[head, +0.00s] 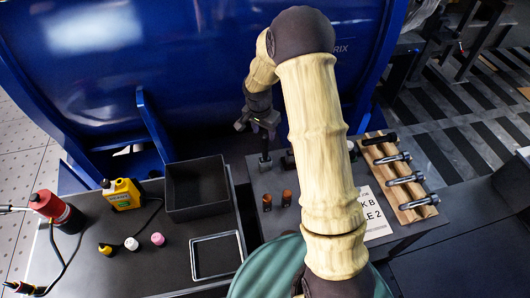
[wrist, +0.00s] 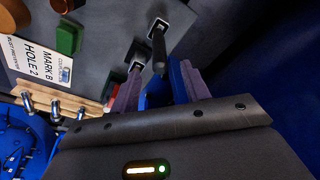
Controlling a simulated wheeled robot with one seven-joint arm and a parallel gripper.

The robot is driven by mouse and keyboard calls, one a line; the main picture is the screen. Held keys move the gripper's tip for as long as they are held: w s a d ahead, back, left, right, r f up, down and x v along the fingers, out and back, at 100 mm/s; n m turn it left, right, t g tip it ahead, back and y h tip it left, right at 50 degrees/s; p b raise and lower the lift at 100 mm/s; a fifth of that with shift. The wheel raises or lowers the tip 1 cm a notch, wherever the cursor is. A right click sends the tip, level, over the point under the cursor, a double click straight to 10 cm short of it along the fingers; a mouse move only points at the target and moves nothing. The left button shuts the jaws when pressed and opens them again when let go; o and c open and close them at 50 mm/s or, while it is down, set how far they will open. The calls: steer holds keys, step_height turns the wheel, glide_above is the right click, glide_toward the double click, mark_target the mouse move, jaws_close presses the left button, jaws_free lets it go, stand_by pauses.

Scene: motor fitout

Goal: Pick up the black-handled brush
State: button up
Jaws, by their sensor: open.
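In the head view, my gripper (head: 262,122) hangs open, fingers down, over the back left of the grey work surface. A dark upright handle (head: 265,160) stands just below it. In the wrist view, my gripper (wrist: 158,84) is open, and a black handle (wrist: 159,52) rises from a pale-rimmed square socket, between the fingertips in the picture. A second dark handle (wrist: 134,70) in a similar socket shows beside the left finger. No bristles show, so I cannot tell which handle is the brush's. Nothing is visibly held.
A wooden rack (head: 400,178) with several bolts lies right, beside a white printed card (head: 374,213). Two orange-topped items (head: 277,199) stand in front. A black open bin (head: 196,188) and yellow bottle (head: 122,193) are left. A blue tank (head: 190,60) closes off the back.

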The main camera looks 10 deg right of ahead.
mark_target(266, 142)
steer(key=shift+w+d+f, duration=0.15)
steer(key=shift+f, duration=1.1)
steer(key=shift+w+d+f+p, duration=0.15)
steer(key=shift+f+p, duration=0.05)
steer(key=shift+f, duration=1.1)
steer(key=shift+w+d+f+p, duration=0.15)
steer(key=shift+f+p, duration=0.05)
steer(key=shift+f, duration=1.05)
jaws_close()
steer(key=shift+r, duration=0.1)
